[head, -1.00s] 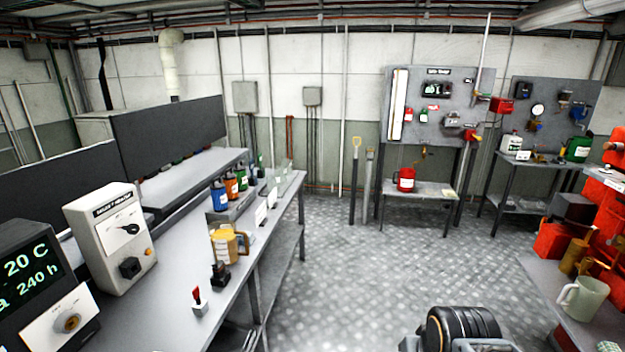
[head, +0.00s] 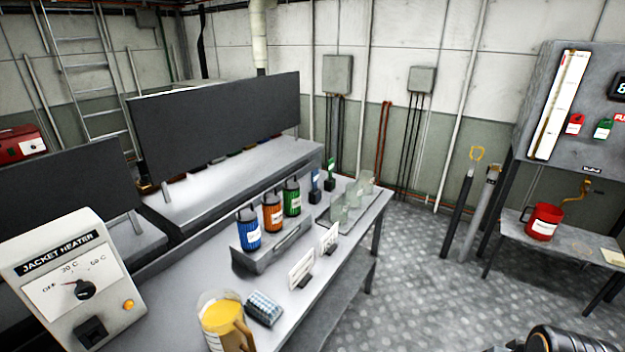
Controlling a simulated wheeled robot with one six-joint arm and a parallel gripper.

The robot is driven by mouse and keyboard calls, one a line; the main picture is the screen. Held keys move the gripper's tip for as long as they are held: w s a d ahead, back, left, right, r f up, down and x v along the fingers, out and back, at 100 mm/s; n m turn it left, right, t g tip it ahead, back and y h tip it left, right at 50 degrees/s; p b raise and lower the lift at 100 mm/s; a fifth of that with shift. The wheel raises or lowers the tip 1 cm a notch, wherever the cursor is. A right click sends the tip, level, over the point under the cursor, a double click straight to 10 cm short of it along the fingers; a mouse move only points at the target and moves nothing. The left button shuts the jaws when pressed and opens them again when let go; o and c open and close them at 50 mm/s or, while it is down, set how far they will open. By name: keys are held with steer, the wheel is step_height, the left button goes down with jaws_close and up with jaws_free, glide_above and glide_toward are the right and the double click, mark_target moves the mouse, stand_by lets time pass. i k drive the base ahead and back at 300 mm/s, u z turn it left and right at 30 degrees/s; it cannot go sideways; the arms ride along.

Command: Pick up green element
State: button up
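A green element (head: 292,198), a ribbed cylinder with a white label and dark top handle, stands upright at the right end of a grey rack on the workbench. An orange element (head: 272,213) and a blue element (head: 249,230) stand to its left in the same row. The green element is unobstructed in the head view. A dark rounded part at the bottom right edge seems to be my arm. My gripper's fingers are not in view.
The grey bench (head: 345,262) also holds a jug of yellow liquid (head: 222,322), a small gridded block (head: 263,308), white sign cards (head: 301,270) and clear glass pieces (head: 352,196). A jacket heater box (head: 70,275) stands at left. Open floor (head: 425,270) lies right of the bench.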

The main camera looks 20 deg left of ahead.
mark_target(291, 189)
steer(key=i, duration=3.35)
steer(key=u, duration=4.8)
steer(key=i, duration=0.5)
